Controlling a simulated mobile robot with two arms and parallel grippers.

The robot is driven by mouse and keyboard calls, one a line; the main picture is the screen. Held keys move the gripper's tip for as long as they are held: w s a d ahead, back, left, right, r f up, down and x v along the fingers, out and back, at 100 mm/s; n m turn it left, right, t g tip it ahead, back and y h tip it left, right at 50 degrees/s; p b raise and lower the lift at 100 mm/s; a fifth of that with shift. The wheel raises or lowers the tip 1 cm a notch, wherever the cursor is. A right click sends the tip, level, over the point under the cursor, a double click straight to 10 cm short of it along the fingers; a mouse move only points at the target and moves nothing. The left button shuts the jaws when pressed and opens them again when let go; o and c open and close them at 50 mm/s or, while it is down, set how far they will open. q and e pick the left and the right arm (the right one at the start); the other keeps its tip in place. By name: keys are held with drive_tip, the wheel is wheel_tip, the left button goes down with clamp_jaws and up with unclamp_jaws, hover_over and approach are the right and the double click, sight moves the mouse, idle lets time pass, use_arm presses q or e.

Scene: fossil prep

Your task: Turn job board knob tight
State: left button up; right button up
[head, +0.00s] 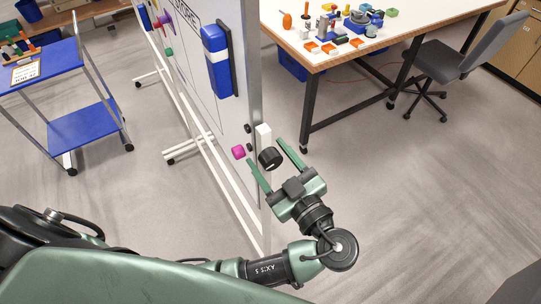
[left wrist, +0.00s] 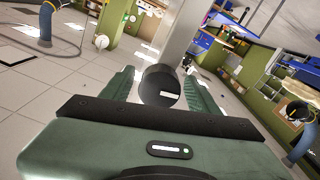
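The job board (head: 205,85) is a white upright board on a wheeled frame, seen at a steep angle in the head view. A black round knob (head: 270,158) sticks out at its right edge, by a white block. My left gripper (head: 264,151) is open, with one green finger on each side of the knob. In the left wrist view the knob (left wrist: 160,86) sits between the two fingers (left wrist: 160,88), with gaps visible on both sides, so they do not appear to grip it. My right gripper is not in view.
A magenta piece (head: 238,152) and small black knobs are on the board left of the knob. A blue-and-white holder (head: 217,62) hangs higher up. A workbench (head: 330,58) and a grey chair (head: 450,62) stand behind; a blue cart (head: 85,130) stands left. Floor on the right is clear.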

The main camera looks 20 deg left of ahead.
use_arm(q)
drive_tip(key=c, duration=1.1)
drive_tip(key=shift+f+m+b, duration=0.25)
drive_tip(key=shift+m+b, duration=0.25)
drive_tip(key=shift+b, duration=0.3)
drive_tip(key=shift+m+b, duration=0.45)
drive_tip(key=shift+m, duration=0.25)
drive_tip(key=shift+r+m, duration=0.15)
drive_tip(key=shift+m, duration=2.05)
drive_tip(key=o, duration=1.3)
drive_tip(key=shift+o, duration=0.2)
